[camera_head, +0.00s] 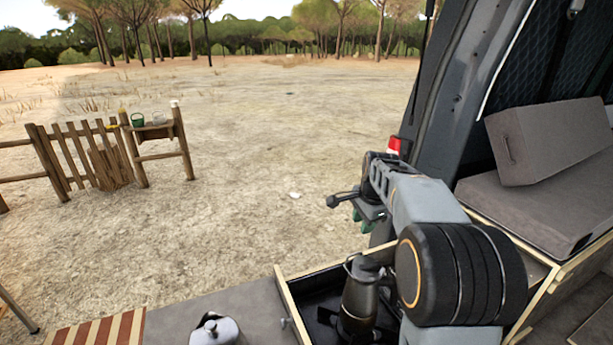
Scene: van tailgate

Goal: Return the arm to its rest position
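My arm rises at the right of the head view, with a large black joint in front and a grey link behind it. The arm is bent and reaches away toward the van's rear corner. My gripper (362,218) is at the far end of the arm, over the ground outside the van. Small green parts show at its lower side. Its fingers are small and partly hidden by the arm, so I cannot tell whether they are open or hold anything.
The van's cushioned bench (540,205) is close on the right. Open ground lies left, before a wooden fence (75,150).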

